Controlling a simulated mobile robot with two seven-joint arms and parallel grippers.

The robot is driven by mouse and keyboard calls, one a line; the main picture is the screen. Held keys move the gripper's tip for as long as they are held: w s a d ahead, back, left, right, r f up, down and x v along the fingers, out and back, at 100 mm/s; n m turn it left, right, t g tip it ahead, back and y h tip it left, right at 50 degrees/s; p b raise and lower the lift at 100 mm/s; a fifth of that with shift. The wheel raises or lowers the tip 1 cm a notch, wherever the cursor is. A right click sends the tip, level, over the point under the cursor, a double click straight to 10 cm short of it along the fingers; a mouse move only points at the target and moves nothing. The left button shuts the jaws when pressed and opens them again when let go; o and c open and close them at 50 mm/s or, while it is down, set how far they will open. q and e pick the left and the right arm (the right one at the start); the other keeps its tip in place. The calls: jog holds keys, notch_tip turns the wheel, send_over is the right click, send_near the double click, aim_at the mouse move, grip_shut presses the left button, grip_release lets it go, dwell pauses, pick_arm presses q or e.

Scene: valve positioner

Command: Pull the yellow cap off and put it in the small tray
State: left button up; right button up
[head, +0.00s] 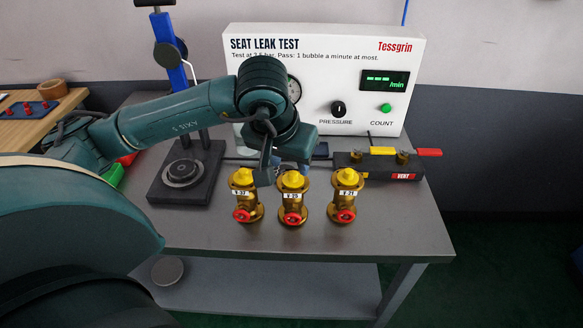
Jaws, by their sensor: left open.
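No small tray can be made out. My right gripper is out of view.
The white seat leak test box (330,75) stands at the back. A dark vent block (380,166) with yellow and red levers sits to the right of the valves. A blue-posted stand (186,175) is at the left. The bench front (330,240) is clear.

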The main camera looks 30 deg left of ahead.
aim_at(293, 173)
pick_arm(q)
jog(key=shift+x, duration=1.85)
jog(key=shift+c, duration=0.2)
grip_shut()
